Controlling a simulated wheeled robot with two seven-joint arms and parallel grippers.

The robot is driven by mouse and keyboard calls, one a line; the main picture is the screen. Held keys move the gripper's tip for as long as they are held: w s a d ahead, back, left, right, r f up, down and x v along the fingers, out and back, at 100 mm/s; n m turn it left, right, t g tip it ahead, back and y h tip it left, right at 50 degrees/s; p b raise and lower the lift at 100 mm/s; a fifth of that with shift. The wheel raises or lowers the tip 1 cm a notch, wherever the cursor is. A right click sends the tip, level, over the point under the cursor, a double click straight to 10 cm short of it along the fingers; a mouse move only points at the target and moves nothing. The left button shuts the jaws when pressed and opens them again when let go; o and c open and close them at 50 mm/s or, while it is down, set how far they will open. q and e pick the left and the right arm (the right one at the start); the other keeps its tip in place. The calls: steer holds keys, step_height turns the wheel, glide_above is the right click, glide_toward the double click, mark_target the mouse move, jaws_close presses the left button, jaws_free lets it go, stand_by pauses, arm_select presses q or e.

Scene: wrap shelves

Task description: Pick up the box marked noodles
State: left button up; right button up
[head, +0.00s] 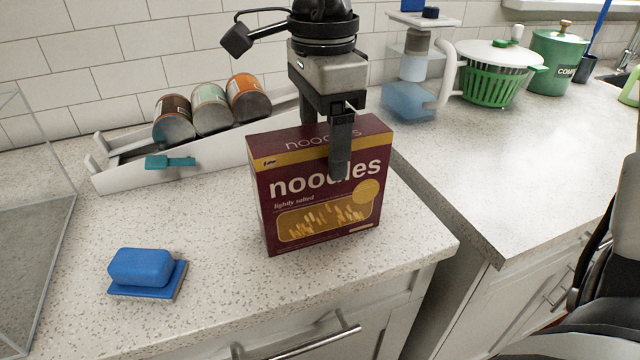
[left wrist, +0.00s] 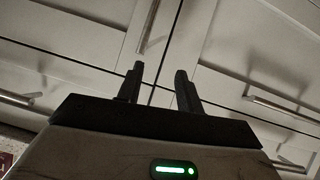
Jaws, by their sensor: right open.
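The maroon noodles box (head: 300,190), with a yellow band and a picture of noodles, stands upright near the counter's front edge in the head view. My right gripper (head: 327,138) comes down over its top from above, jaws open. One finger hangs in front of the box's printed face; the other is at the back, its lower part hidden behind the box. I cannot tell whether either finger touches it. My left gripper (left wrist: 159,85) shows in the left wrist view, fingers apart with nothing between them, before white cabinet doors. It is not visible in the head view.
Several cans (head: 211,108) lie on a white sloped rack (head: 120,180) with a teal clip (head: 170,162). A blue sponge (head: 140,266) sits on a blue dish at front left. A glass-sided case (head: 50,240) stands far left.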

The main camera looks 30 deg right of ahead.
mark_target(323, 167)
step_height(323, 167, down, 5)
steer(key=shift+s+r, duration=0.15)
steer(key=c, duration=1.3)
steer(key=shift+r, duration=0.1)
